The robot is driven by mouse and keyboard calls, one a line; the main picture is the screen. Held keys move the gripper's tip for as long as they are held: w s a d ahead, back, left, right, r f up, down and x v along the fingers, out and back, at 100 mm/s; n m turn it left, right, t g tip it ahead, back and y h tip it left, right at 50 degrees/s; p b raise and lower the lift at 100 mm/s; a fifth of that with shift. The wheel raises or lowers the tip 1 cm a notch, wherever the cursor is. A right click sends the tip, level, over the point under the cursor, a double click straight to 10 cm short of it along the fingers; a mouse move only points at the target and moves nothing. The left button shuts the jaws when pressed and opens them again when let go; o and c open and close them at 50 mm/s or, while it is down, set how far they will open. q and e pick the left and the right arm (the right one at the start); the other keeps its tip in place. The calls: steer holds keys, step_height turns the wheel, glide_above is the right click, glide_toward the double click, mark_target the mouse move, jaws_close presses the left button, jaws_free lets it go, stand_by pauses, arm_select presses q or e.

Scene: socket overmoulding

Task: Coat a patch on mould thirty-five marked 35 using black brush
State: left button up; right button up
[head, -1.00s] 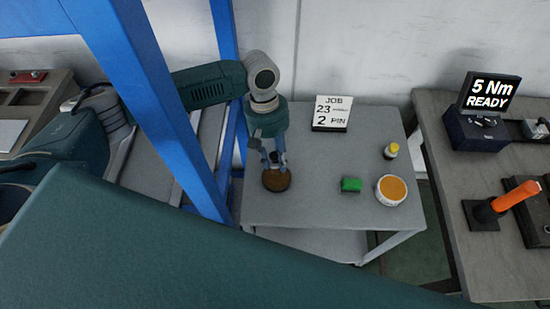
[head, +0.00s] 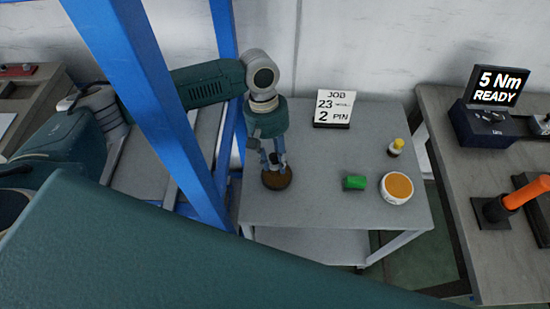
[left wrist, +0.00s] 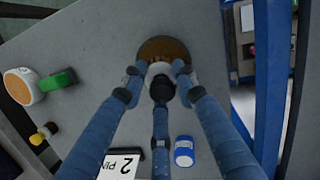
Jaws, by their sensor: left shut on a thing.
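My left gripper (head: 274,166) is at the left part of the grey table, pointing down. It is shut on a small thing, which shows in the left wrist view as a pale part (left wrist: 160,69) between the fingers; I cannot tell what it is. A round brown piece (head: 277,180) is directly below the fingertips, and it also shows in the left wrist view (left wrist: 165,48). I cannot tell whether it is joined to the held thing. I cannot make out a mould marked 35 or a black brush. My right gripper is not in view.
The grey table (head: 320,215) also bears a green block (head: 354,183), a white tub with an orange top (head: 397,188), a yellow-capped bottle (head: 396,147) and a job sign (head: 334,108). A blue post (head: 150,110) stands left. The table's middle is clear.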

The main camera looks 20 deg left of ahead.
mark_target(275, 157)
arm_select(q)
steer(key=shift+f, duration=0.15)
steer(key=shift+f, duration=0.5)
stand_by(0.6)
stand_by(1.1)
steer(key=shift+p, duration=0.4)
steer(key=shift+p, duration=0.3)
stand_by(0.9)
steer(key=shift+s+f, duration=0.1)
stand_by(0.5)
steer(key=p+v, duration=0.2)
steer(key=p, duration=0.1)
steer(key=p+v, duration=0.2)
steer(key=p, duration=0.1)
steer(key=s+d+p+v, duration=0.1)
steer(key=p+v, duration=0.2)
steer(key=shift+w+d+r, duration=0.1)
steer(key=shift+r, duration=0.15)
